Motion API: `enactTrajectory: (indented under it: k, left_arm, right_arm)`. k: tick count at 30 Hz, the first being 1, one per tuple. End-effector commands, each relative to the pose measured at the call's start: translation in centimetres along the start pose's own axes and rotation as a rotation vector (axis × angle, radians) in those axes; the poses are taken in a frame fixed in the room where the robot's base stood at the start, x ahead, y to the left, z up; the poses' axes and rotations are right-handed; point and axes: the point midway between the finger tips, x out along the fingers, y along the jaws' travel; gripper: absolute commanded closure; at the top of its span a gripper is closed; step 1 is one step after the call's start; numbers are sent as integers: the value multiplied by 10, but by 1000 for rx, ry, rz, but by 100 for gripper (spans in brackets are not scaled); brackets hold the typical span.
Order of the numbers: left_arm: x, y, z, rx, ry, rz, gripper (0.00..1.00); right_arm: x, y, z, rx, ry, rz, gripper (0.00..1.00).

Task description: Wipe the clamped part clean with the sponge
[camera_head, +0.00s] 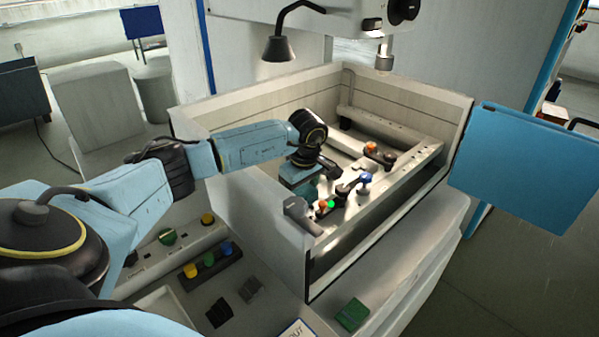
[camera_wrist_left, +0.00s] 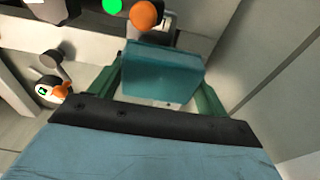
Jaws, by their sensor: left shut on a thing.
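My left gripper (camera_head: 307,187) reaches over the near wall into the open machine tank. In the left wrist view its green fingers (camera_wrist_left: 155,88) are shut on a teal block, the sponge (camera_wrist_left: 160,72). An orange knob (camera_wrist_left: 143,15) and a bright green spot (camera_wrist_left: 112,6) lie just past the sponge. In the head view the green spot (camera_head: 331,204) sits beside a dark clamp arm with a blue knob (camera_head: 365,178). I cannot clearly make out the clamped part. Whether the sponge touches anything below is hidden. My right gripper is out of view.
The tank walls (camera_head: 420,95) stand around the work area. Another clamp with an orange knob (camera_head: 371,147) is farther back on the frame. A lamp (camera_head: 278,48) hangs over the tank. A green block (camera_head: 352,314) and a button strip (camera_head: 209,259) are on the near ledge.

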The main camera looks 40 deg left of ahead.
Motion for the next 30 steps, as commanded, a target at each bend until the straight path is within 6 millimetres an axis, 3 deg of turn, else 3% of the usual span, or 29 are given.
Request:
enactTrajectory:
  k: [7, 16, 30]
  left_arm:
    - [-25, -3, -6, -5, 1, -3, 45]
    - [-50, -6, -12, -12, 1, -3, 45]
    - [-52, -7, -13, -13, 0, -3, 45]
  right_arm:
    - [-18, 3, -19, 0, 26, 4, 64]
    - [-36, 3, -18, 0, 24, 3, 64]
    - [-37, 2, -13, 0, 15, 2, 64]
